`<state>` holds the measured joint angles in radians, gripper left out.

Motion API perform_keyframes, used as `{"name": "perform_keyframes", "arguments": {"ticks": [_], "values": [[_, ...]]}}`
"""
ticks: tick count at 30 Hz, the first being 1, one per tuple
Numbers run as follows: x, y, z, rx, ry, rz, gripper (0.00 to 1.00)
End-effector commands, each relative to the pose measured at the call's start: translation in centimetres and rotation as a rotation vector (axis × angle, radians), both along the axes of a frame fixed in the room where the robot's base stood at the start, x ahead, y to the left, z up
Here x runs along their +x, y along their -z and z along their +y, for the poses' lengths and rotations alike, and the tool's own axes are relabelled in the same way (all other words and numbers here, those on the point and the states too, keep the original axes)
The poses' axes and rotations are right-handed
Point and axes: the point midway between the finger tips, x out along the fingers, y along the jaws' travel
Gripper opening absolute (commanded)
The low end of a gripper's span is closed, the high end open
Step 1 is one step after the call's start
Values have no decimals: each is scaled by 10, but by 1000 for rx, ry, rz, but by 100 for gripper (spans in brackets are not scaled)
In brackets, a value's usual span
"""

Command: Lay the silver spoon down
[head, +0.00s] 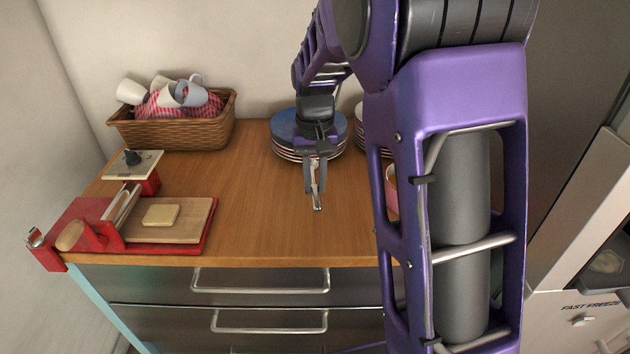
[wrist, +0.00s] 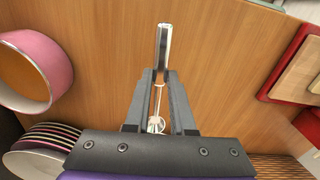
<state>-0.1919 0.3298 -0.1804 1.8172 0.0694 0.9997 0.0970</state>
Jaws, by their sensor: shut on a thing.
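The silver spoon (wrist: 163,45) is between the fingertips of my gripper (wrist: 160,76) in the wrist view. One end sticks out past the fingertips, and the thin rest runs back between the fingers to a rounded end near the palm. In the head view my gripper (head: 315,183) is over the middle of the wooden counter (head: 265,215), and the spoon's tip (head: 318,206) shows below it. I cannot tell whether the spoon touches the counter.
Stacked plates (head: 283,148) stand behind my gripper. A wicker basket (head: 205,130) with cups is at the back left, and a red tray with a cutting board (head: 190,232) at the front left. A pink bowl or cup (wrist: 52,75) is partly hidden by my arm in the head view. The counter's front middle is clear.

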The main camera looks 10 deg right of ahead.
Motion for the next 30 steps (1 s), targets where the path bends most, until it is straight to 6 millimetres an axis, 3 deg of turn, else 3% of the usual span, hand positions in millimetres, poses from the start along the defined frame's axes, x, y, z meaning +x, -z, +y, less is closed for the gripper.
{"name": "perform_keyframes", "arguments": {"ticks": [10,30], "values": [[0,-2,0,0,0,2,0],[0,59,0,0,-1,1,0]]}}
